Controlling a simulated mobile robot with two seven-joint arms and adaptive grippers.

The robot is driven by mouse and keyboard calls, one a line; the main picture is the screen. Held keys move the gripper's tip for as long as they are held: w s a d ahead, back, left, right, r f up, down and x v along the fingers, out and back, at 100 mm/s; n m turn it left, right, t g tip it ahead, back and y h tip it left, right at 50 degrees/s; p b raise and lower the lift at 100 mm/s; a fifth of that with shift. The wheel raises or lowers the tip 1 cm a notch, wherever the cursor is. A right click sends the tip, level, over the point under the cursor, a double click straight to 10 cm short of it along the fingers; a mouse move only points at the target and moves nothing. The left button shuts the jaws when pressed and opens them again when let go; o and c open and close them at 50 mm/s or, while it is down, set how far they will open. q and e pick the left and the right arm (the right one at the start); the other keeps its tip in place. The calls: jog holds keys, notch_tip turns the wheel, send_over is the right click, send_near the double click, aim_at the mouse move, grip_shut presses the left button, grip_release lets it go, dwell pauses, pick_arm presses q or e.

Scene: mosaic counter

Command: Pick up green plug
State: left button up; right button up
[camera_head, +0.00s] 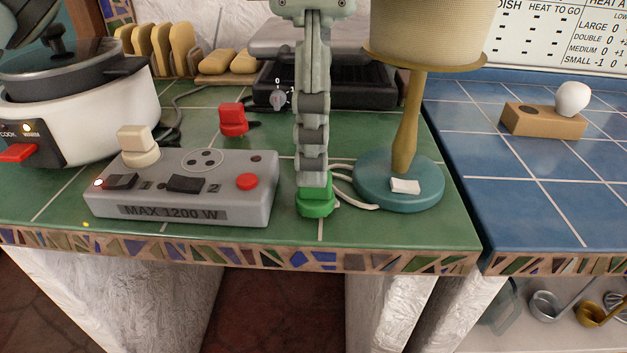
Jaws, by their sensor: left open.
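The green plug (317,206) stands on the green tiled counter, just right of the grey power strip. My left gripper (313,178) points straight down over the plug, seen edge-on, and its fingertips overlap the plug's upper part in the picture. It is open; the fingers hide part of the plug, and I cannot tell whether they touch it. My right gripper is not in view.
The grey power strip (185,207) holds a cream plug (137,146). A red plug (233,119) lies behind it. A lamp with a teal base (375,194) stands close right. A white cooker (95,125) is left, and a black grill (355,98) behind.

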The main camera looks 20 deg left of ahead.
aim_at(315, 194)
pick_arm(q)
jog(key=f, duration=0.6)
jog(key=shift+w+a+f+p, duration=0.1)
jog(key=shift+w+f+p, duration=0.1)
jog(key=shift+w+p, duration=0.1)
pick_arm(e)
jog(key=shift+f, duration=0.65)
pick_arm(q)
jog(key=shift+c, duration=0.2)
jog(key=c, duration=1.1)
jog(key=shift+c, duration=0.2)
jog(key=shift+r, duration=0.1)
